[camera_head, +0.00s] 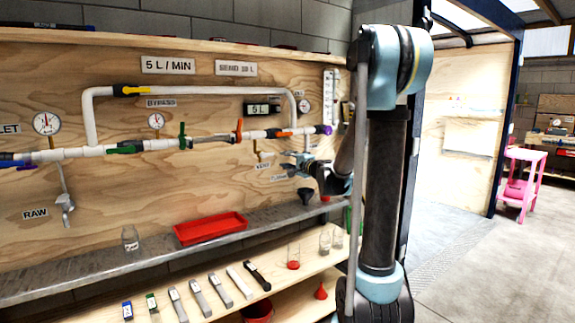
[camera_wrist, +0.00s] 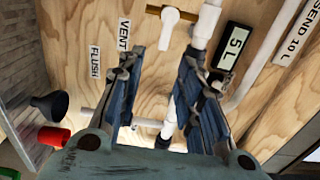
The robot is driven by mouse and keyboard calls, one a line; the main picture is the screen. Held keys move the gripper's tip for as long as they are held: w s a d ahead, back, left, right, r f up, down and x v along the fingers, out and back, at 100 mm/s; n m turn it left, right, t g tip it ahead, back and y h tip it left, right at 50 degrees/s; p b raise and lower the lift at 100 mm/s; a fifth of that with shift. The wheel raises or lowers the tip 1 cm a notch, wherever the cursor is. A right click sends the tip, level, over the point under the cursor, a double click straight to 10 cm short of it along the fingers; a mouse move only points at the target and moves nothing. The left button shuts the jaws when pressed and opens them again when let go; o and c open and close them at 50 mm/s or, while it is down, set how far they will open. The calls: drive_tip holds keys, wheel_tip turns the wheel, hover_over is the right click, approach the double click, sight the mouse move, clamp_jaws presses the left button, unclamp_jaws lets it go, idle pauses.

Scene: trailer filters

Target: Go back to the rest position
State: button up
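My gripper (camera_wrist: 163,62) faces the plywood panel (camera_wrist: 110,15) in the wrist view. Its two blue-padded fingers are apart, and I see nothing held between them. Behind the gap are bare wood, a white valve handle (camera_wrist: 168,30) and white pipe. In the head view my gripper (camera_head: 297,163) is small, in front of the panel's lower right near the drain pipework, partly hidden by my arm. I cannot tell whether it touches anything.
White pipes with coloured valves (camera_head: 183,135) and gauges (camera_head: 47,123) cross the panel. A lower shelf holds several cartridges. Open floor (camera_head: 465,265) lies right; a pink cart (camera_head: 521,183) stands beyond.

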drive_tip(key=s+f+n+g+h, duration=0.1)
drive_tip(key=s+f+n+g, duration=0.3)
drive_tip(key=s, duration=0.6)
drive_tip(key=s+f+n+g+h, duration=0.1)
drive_tip(key=s+f+n+g, duration=0.25)
drive_tip(key=s, duration=0.75)
drive_tip(key=s+d+f+n+g+h, duration=0.1)
drive_tip(key=s+d+f+h, duration=0.1)
drive_tip(key=s+d+f, duration=0.3)
drive_tip(key=s+d+f+n+g+h, duration=0.1)
drive_tip(key=s+d+f, duration=0.4)
drive_tip(key=s, duration=0.6)
drive_tip(key=s+d+f+n+g+h, duration=0.2)
drive_tip(key=s+d+f+g+h, duration=0.1)
drive_tip(key=s+d+f+h, duration=0.2)
drive_tip(key=s+d, duration=0.2)
drive_tip(key=s, duration=0.1)
drive_tip(key=shift+d+f, duration=0.2)
drive_tip(key=shift+f, duration=0.1)
drive_tip(key=shift+w+f, duration=0.2)
drive_tip(key=shift+w, duration=0.2)
